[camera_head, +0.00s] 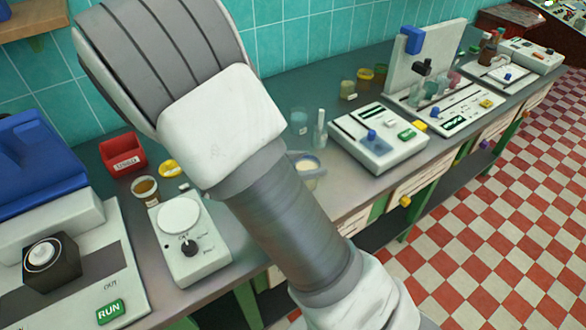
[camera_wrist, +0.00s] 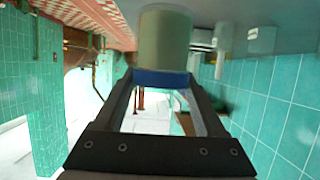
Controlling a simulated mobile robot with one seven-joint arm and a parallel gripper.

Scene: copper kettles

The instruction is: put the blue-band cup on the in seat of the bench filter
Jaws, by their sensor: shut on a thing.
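In the wrist view my gripper (camera_wrist: 162,84) is shut on the blue-band cup (camera_wrist: 165,42). The cup is pale grey-green, with a dark blue band (camera_wrist: 162,77) between the fingertips. At the lower left stands a pale machine (camera_head: 84,281) with an OUT label, a green RUN key and a black block with a round white top. It may be the bench filter, but I cannot tell for sure. No IN mark is readable.
A white dial device (camera_head: 190,245) stands beside that machine, with a red bin (camera_head: 123,152) and a brown-filled cup (camera_head: 145,188) behind. Right of my arm are clear glassware (camera_head: 299,121), a pale-filled vessel (camera_head: 308,169) and a slider device (camera_head: 378,139). The bench's front edge borders a checkered floor.

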